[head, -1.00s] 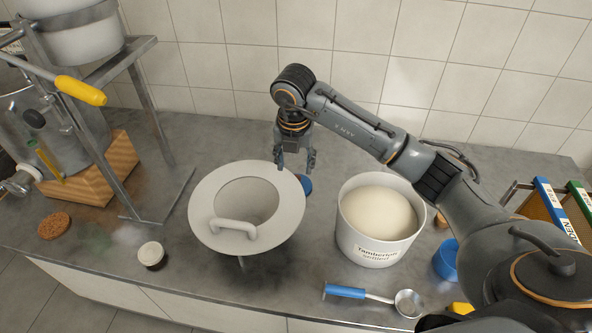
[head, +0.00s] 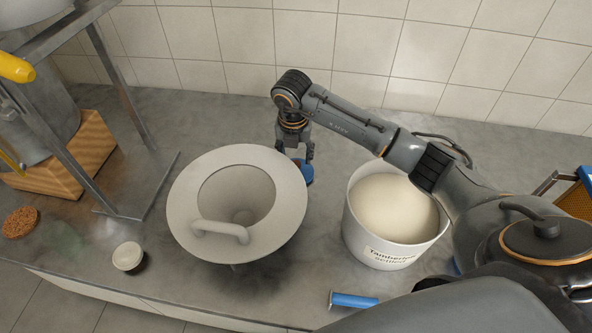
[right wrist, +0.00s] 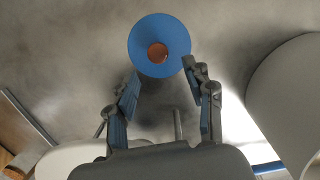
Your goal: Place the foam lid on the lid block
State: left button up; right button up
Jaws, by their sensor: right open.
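A round blue piece with a brown centre (right wrist: 160,42), possibly the foam lid, lies ahead of my right fingertips in the right wrist view. In the head view the blue piece (head: 306,172) is partly hidden behind my right gripper (head: 296,152). My right gripper is open and empty, with its fingers (right wrist: 161,75) apart just short of the blue piece; no contact shows. I cannot identify the lid block for certain. My left gripper is not in view.
A wide white funnel with a handle (head: 222,232) stands left of my right gripper. A labelled white bucket (head: 382,248) of cream-coloured contents stands to the right. A small white-topped jar (head: 128,256), a cork disc (head: 20,222) and a blue handle (head: 353,300) are nearer the front.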

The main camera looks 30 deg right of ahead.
aim_at(296, 163)
jog(key=shift+w+d+f, duration=0.2)
jog(key=shift+w+f, duration=0.05)
jog(key=shift+f, duration=0.75)
jog(key=shift+w+d+f, duration=0.15)
jog(key=shift+w+f, duration=0.1)
jog(key=shift+f, duration=0.75)
jog(key=shift+w+d+f, duration=0.2)
jog(key=shift+w+f, duration=0.05)
jog(key=shift+f, duration=0.75)
grip_shut()
